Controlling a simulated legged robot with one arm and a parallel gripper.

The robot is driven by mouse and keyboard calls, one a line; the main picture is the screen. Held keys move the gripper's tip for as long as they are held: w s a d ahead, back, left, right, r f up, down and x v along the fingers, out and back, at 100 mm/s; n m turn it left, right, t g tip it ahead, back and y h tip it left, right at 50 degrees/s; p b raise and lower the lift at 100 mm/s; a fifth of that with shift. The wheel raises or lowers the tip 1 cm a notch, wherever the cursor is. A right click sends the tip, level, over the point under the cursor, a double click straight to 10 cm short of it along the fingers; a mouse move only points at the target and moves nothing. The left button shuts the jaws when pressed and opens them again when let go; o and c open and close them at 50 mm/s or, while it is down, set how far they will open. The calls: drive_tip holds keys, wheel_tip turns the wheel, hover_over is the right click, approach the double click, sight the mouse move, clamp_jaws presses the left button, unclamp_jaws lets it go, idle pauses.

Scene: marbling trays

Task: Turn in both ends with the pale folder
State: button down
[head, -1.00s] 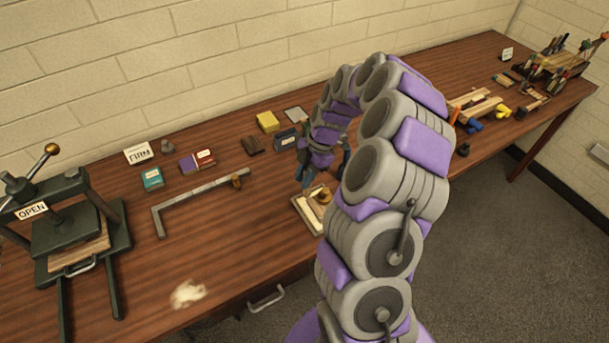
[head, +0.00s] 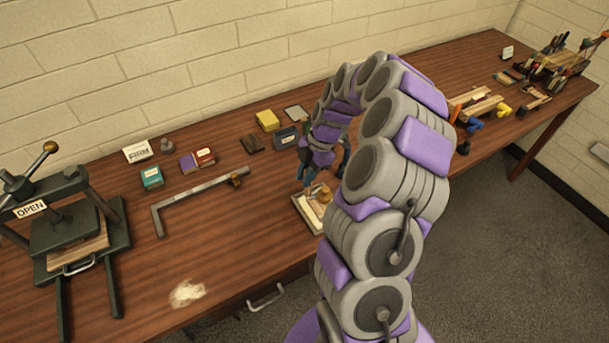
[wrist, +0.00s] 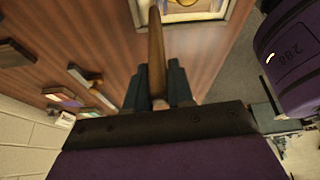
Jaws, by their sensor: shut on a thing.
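My gripper (wrist: 157,88) is shut on a slim tan stick (wrist: 156,45), which looks like the folder and points away from the jaws. In shade its colour looks browner than pale. In the head view my gripper (head: 310,187) is low over a pale-rimmed tray or board (head: 301,214) near the table's front edge; my arm hides part of it. A small tan, rounded piece (head: 324,196) sits on that board. The board's rim also shows at the top of the wrist view (wrist: 190,18). I cannot tell whether the folder touches the work, and the ends to turn in are not clear.
A dark press (head: 67,225) marked OPEN stands at the left. A metal square (head: 190,198) lies on the table (head: 240,235). Small boxes, including a teal one (head: 152,177) and a yellow one (head: 267,121), sit behind. A pale smear (head: 187,293) is at the front. Tools fill the far right.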

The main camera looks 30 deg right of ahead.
drive_tip(key=shift+d+f+b, duration=0.1)
drive_tip(key=shift+d+b, duration=0.35)
drive_tip(key=shift+d, duration=0.05)
idle(0.4)
drive_tip(key=shift+d, duration=0.3)
drive_tip(key=shift+b, duration=0.3)
drive_tip(key=shift+d, duration=0.4)
drive_tip(key=shift+d+b, duration=0.6)
drive_tip(key=shift+b, duration=0.15)
idle(0.5)
drive_tip(key=shift+d, duration=0.25)
drive_tip(key=shift+d+b, duration=0.2)
drive_tip(key=shift+b, duration=0.1)
idle(0.4)
drive_tip(key=shift+d, duration=0.25)
